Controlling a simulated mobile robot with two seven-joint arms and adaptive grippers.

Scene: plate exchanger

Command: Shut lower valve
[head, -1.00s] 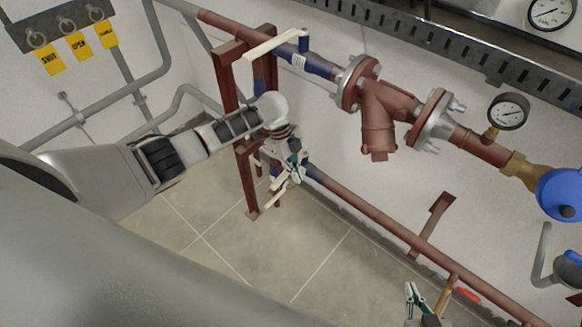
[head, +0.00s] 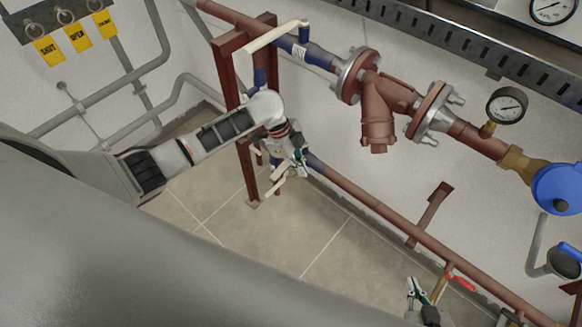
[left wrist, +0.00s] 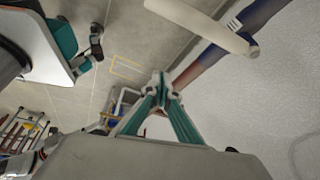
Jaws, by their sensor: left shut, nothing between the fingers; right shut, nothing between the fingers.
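The lower valve's cream lever (head: 276,189) shows in the head view beside the lower blue and brown pipe, partly hidden by my left gripper. It points down and to the left, across the pipe line. My left gripper (head: 301,170) is shut and empty, just right of the lever. I cannot tell whether they touch. In the left wrist view, its closed fingertips (left wrist: 162,78) are below a cream lever (left wrist: 205,24) beside a blue pipe section (left wrist: 262,12). My right gripper (head: 411,284) is shut and empty at the bottom of the head view.
An upper valve with a long cream lever (head: 276,37) sits on the upper pipe, above my left arm. A brown support frame (head: 228,75) stands behind the arm. A red handle (head: 461,283) is right of my right gripper. The tiled floor (head: 270,235) is clear.

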